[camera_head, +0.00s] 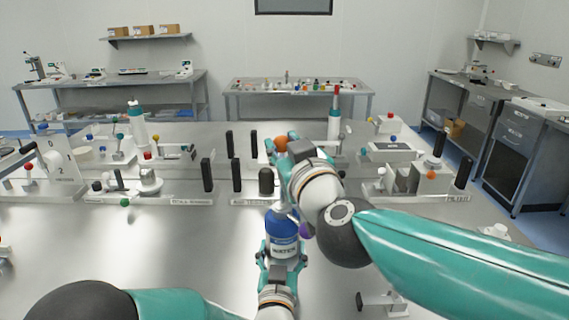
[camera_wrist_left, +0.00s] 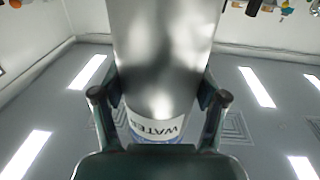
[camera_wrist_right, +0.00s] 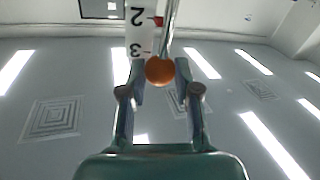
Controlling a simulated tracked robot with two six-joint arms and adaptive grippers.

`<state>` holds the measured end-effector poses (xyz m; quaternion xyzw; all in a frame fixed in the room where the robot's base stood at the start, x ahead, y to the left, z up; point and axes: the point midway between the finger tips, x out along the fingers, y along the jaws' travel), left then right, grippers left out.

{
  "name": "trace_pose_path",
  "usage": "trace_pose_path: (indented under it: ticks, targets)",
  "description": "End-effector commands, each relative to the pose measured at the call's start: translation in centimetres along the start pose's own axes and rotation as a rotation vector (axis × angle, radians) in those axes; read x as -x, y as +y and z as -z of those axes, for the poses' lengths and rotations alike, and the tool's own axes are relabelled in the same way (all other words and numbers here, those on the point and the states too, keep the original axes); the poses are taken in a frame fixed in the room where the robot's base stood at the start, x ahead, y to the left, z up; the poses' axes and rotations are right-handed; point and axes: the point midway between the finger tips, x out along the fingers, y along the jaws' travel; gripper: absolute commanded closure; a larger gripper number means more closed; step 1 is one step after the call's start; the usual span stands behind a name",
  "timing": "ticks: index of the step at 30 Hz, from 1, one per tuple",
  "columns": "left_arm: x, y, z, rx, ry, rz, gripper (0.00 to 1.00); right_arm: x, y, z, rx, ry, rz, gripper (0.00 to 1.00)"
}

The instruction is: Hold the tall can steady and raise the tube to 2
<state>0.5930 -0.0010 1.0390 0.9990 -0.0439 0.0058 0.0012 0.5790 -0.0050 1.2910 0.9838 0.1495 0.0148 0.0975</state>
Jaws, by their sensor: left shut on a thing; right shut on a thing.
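The tall can (camera_head: 284,228) has a blue top and a white band marked WATER, and stands upright in the head view. My left gripper (camera_head: 283,252) is shut around it from the front. In the left wrist view the can (camera_wrist_left: 165,60) fills the space between the fingers, with its WATER label low in the picture. My right gripper (camera_head: 281,146) is shut on an orange ball (camera_wrist_right: 159,70). A shiny tube (camera_wrist_right: 169,28) runs from the ball beside a white scale (camera_wrist_right: 139,30) marked 2 and 3. A small red mark shows beside the tube. My right arm hides much of this area.
Black posts (camera_head: 237,175) and a dark rounded block (camera_head: 266,182) stand left of the can. A purple ball (camera_head: 305,231) is close to its right. Fixtures with levers (camera_head: 148,180) line the bench (camera_head: 190,245) on both sides. The front left is mostly clear.

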Motion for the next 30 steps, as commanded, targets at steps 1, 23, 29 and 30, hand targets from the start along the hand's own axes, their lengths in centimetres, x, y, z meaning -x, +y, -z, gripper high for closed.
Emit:
trace_pose_path:
  ticks: [1, 23, 29, 30]
  targets:
    - [0.2, 0.0, -1.2, -0.005, -0.030, -0.003, 0.90, 0.1, 0.0, 0.4, 0.001, 0.009, -0.001, 1.00]
    - [0.2, 0.0, -1.2, -0.004, -0.030, -0.003, 0.90, 0.3, 0.0, 0.0, 0.000, 0.003, 0.000, 0.43]
    - [0.2, 0.0, -1.2, -0.003, -0.030, -0.003, 0.90, 2.6, -0.1, 0.1, 0.000, 0.004, 0.001, 0.43]
    - [0.2, 0.0, -1.2, -0.003, -0.030, -0.003, 0.90, 3.3, 0.0, 0.1, -0.001, 0.005, 0.001, 0.43]
